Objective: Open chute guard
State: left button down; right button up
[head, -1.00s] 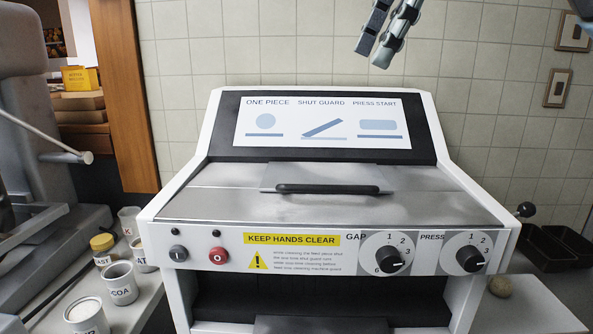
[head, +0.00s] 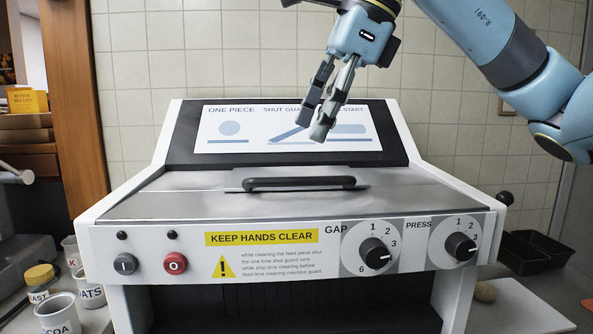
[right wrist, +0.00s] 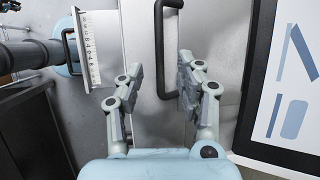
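The chute guard (head: 240,203) is a flat grey metal cover on top of the white machine, lying down shut. Its black bar handle (head: 305,183) runs across the back part of the cover. In the right wrist view the handle (right wrist: 160,50) shows beyond the fingertips, lined up with the gap between them. My right gripper (head: 312,129) is in front of the sign panel, above and behind the handle, fingers pointing down. It is open and empty in the right wrist view (right wrist: 154,85), not touching the handle.
Labelled cups and a yellow-lidded jar (head: 41,277) stand at left. Dark tins (head: 540,252) lie at right. Space above the cover is clear.

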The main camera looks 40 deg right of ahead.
aim_at(297, 178)
jog(key=p+x, duration=0.1)
jog(key=x, duration=0.6)
jog(key=shift+w+f, duration=0.1)
jog(key=shift+f, duration=0.05)
grip_shut()
